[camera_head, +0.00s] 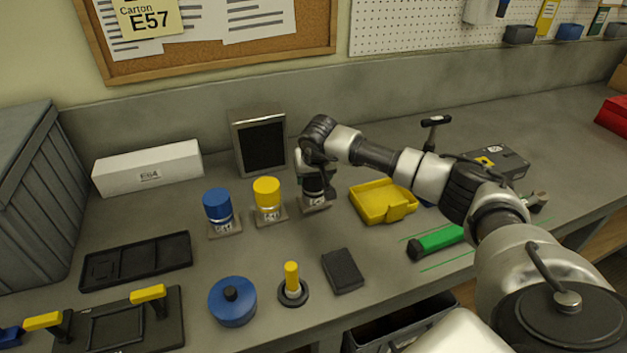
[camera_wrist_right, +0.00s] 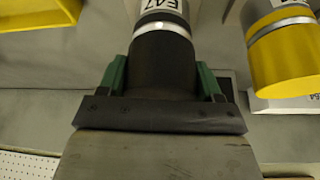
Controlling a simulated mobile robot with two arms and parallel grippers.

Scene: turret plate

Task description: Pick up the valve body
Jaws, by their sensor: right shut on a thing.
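Three similar capped cylinders, which look like valve bodies, are in a row on small grey bases: one with a blue cap (camera_head: 217,205), one with a yellow cap (camera_head: 267,194) and a black-topped one (camera_head: 315,199). My right gripper (camera_head: 314,178) comes down from above on the black-topped valve body and hides much of its top. In the right wrist view the green fingers (camera_wrist_right: 161,78) are shut on both sides of its black top (camera_wrist_right: 163,62). A silver ring and a label reading E47 show beyond. It appears to be at its base; I cannot tell whether it touches. My left gripper is out of view.
A yellow tray (camera_head: 372,205) lies just right of the held body. A dark-screened box (camera_head: 259,143) stands behind. A black block (camera_head: 342,271), a yellow-handled peg (camera_head: 292,281) and a blue round lidded piece (camera_head: 232,302) lie in front. A white carton (camera_head: 148,168) is back left.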

